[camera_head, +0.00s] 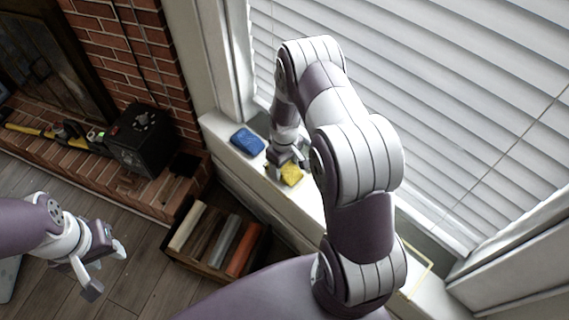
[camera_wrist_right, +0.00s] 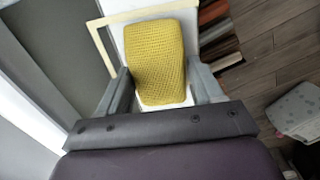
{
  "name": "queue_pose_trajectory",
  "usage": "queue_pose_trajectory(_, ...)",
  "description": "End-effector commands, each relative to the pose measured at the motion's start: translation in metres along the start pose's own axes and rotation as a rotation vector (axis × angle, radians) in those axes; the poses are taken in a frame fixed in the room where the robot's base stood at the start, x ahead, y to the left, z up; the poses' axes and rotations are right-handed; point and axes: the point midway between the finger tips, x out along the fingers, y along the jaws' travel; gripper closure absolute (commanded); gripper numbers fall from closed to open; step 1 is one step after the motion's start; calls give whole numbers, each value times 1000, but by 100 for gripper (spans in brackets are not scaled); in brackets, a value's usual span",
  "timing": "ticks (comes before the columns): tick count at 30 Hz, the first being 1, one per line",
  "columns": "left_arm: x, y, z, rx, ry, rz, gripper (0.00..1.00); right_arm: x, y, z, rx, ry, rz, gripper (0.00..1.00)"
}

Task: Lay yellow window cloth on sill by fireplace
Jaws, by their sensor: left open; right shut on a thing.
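The yellow window cloth (camera_head: 292,177) is on or just above the white window sill (camera_head: 308,200), right of a blue cloth. My right gripper (camera_head: 288,162) is over it, pointing down. In the right wrist view the textured yellow cloth (camera_wrist_right: 158,55) lies between the two fingers of my right gripper (camera_wrist_right: 162,80), which is shut on it. A pale yellow outline (camera_wrist_right: 100,40) shows on the sill around part of the cloth. Whether the cloth touches the sill is unclear. My left gripper (camera_head: 107,270) is open and empty over the floor at lower left.
A folded blue cloth (camera_head: 247,141) lies on the sill's left end. Blinds (camera_head: 440,110) hang behind the sill. Below stands an open box (camera_head: 200,260) with several coloured rolls. A black box (camera_head: 143,138) stands on the brick hearth (camera_head: 60,152). My right arm hides part of the sill.

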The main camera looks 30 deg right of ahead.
Motion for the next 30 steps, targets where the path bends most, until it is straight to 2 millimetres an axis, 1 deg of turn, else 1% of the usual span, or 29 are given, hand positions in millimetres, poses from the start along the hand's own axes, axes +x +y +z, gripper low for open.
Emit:
queue_pose_trajectory(9,4,0,0,0,0,0,57,6,0,0,0,0,0,63)
queue_pose_trajectory(10,4,0,0,0,0,0,57,5,0,0,0,0,0,31)
queue_pose_trajectory(11,3,0,0,0,0,0,57,5,0,0,0,0,0,21)
queue_pose_trajectory(12,3,0,0,0,0,0,57,5,0,0,0,0,0,8)
queue_pose_trajectory(13,3,0,0,0,0,0,57,5,0,0,0,0,0,4)
queue_pose_trajectory(20,3,0,0,0,0,0,57,5,0,0,0,0,0,4)
queue_pose_trajectory(23,3,0,0,0,0,0,57,-2,0,-1,0,3,1,4)
queue_pose_trajectory(26,2,0,0,0,0,0,57,-21,1,-1,0,4,2,4)
queue_pose_trajectory(30,1,0,0,0,0,0,57,-60,1,-1,0,5,3,4)
